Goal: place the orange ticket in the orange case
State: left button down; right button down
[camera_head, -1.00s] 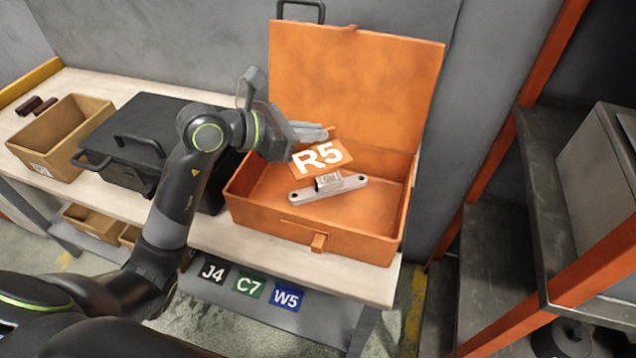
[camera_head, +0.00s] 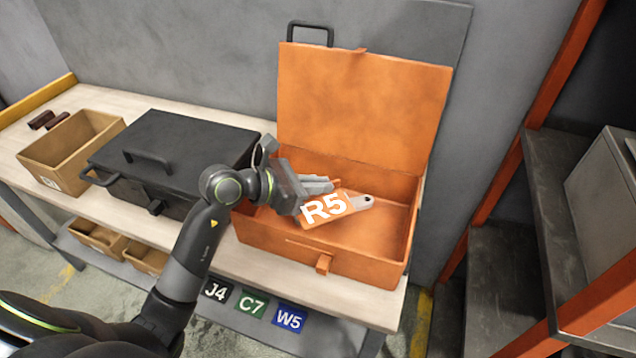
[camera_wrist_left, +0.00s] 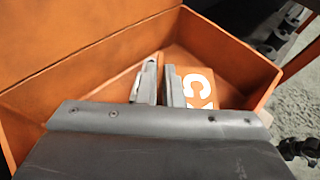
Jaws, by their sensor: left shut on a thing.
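The orange ticket (camera_head: 326,208), marked R5 in white, is held by my left gripper (camera_head: 322,187) over the open orange case (camera_head: 330,252). It hides part of a galvanized bracket (camera_head: 361,202) lying in the case. In the left wrist view the gripper (camera_wrist_left: 160,85) is shut on the ticket (camera_wrist_left: 196,88), with the case's orange walls (camera_wrist_left: 228,54) around it. I cannot tell whether the ticket touches the bracket or the case floor. My right gripper is not in view.
A closed black case (camera_head: 172,150) and a cardboard bin (camera_head: 60,160) stand left on the bench. Cards J4, C7 and W5 (camera_head: 289,317) show on the shelf below. The orange case's lid (camera_head: 360,105) stands open behind. A rack with orange posts (camera_head: 492,165) stands right.

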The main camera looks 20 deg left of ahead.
pick_arm(q)
jog(key=shift+f+b, duration=0.3)
jog(key=shift+f, duration=0.2)
jog(key=shift+r, duration=0.1)
jog(key=c, duration=1.6)
grip_release()
jog(key=shift+r, duration=0.1)
jog(key=shift+r+p, duration=0.2)
jog(key=shift+p, duration=0.2)
jog(key=shift+r+p, duration=0.4)
jog(key=shift+r, duration=0.1)
jog(key=shift+b+v, duration=0.5)
jog(key=shift+v, duration=5.45)
jog(key=shift+a+f, duration=0.1)
jog(key=shift+f, duration=0.1)
